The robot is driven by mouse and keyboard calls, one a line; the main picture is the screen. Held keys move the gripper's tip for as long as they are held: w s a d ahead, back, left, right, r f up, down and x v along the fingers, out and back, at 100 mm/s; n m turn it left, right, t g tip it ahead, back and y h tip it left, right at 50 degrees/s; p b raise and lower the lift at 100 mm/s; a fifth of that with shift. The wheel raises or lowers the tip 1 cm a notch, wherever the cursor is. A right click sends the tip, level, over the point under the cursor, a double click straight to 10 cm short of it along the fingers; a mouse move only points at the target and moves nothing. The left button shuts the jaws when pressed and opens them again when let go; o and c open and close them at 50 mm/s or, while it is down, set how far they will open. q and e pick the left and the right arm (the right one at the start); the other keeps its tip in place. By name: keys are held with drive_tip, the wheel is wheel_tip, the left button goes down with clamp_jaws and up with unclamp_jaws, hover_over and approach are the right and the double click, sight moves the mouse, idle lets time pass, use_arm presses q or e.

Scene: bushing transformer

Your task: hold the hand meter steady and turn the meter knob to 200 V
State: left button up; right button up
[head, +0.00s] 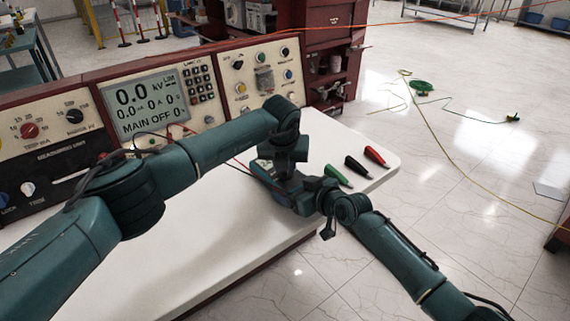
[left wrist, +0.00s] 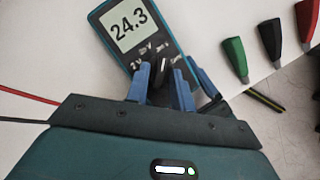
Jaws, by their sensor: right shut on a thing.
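The hand meter (left wrist: 138,32), dark with a blue edge and a display reading 24.3, lies on the white table. In the head view it is mostly hidden under my arms, with one edge (head: 262,170) showing. Its dark knob (left wrist: 161,72) stands between the blue fingers of my left gripper (left wrist: 160,88), which look apart, one on each side; the pointer's setting is not readable. My left gripper (head: 283,165) points down over the meter. My right gripper (head: 298,190) comes from the right and is shut on the meter; its blue fingertip shows at the meter's right side in the wrist view.
Green (head: 336,174), black (head: 357,166) and red (head: 375,156) probes lie right of the meter near the table's edge. A control console (head: 150,95) stands along the table's back. Red and black leads run left from the meter. The table (head: 215,240) is clear at front.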

use_arm(q)
drive_tip(key=shift+o, duration=0.9)
drive_tip(key=v, duration=1.2)
use_arm(e)
drive_tip(key=o, duration=1.3)
